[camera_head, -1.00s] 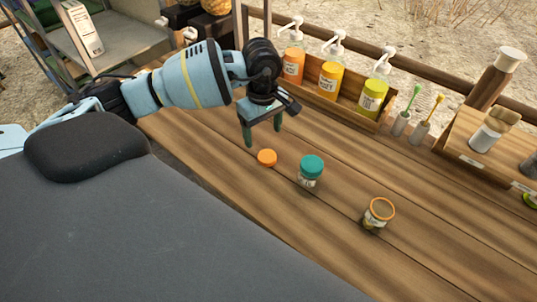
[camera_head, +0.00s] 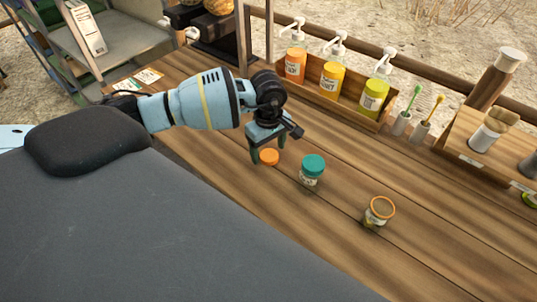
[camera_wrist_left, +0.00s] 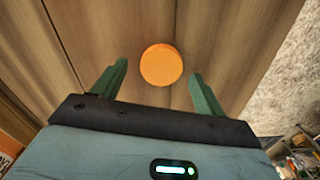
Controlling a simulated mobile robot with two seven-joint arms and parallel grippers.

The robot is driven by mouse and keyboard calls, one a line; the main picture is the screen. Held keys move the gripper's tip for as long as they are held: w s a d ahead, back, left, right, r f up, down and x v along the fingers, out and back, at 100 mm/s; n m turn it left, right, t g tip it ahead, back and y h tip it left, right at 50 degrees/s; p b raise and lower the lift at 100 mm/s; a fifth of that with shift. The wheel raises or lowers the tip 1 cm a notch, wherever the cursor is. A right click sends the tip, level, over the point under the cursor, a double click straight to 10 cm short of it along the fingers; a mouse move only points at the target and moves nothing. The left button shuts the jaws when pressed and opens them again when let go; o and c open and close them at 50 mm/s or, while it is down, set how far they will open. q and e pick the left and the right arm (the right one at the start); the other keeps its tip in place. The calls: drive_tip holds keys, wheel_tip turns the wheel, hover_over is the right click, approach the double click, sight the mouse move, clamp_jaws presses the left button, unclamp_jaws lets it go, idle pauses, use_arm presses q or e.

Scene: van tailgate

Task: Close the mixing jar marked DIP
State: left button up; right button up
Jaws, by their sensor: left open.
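An orange lid (camera_head: 270,157) lies flat on the wooden tabletop; it also shows in the left wrist view (camera_wrist_left: 161,65). My left gripper (camera_head: 268,152) is open and points down over the lid. In the wrist view the lid appears between the two green fingers (camera_wrist_left: 158,75), with a gap on each side. An open glass jar (camera_head: 379,213) with an orange rim stands upright to the lid's right, nearer the front. Its label is too small to read. My right gripper is not in view.
A jar with a teal lid (camera_head: 312,171) stands between the orange lid and the open jar. A wooden rack (camera_head: 345,103) of pump bottles stands behind, and a stand (camera_head: 470,160) with brushes is at right. The tabletop around the jars is clear.

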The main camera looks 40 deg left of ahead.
use_arm(q)
drive_tip(key=shift+f, duration=0.4)
drive_tip(key=c, duration=1)
drive_tip(key=shift+r, duration=0.2)
drive_tip(key=shift+r, duration=0.65)
drive_tip(key=shift+s+d+r, duration=0.1)
drive_tip(key=shift+s+r, duration=0.1)
drive_tip(key=shift+r, duration=0.3)
drive_tip(key=shift+s+d+r, duration=0.1)
drive_tip(key=shift+s+r, duration=0.1)
drive_tip(key=shift+r, duration=0.25)
drive_tip(key=s+d, duration=0.2)
drive_tip(key=s, duration=0.2)
drive_tip(key=s+d+r, duration=0.1)
drive_tip(key=s+d, duration=0.1)
drive_tip(key=s, duration=0.3)
drive_tip(key=s+d, duration=0.3)
drive_tip(key=s, duration=0.1)
drive_tip(key=shift+s+r+b, duration=0.2)
drive_tip(key=shift+b, duration=0.2)
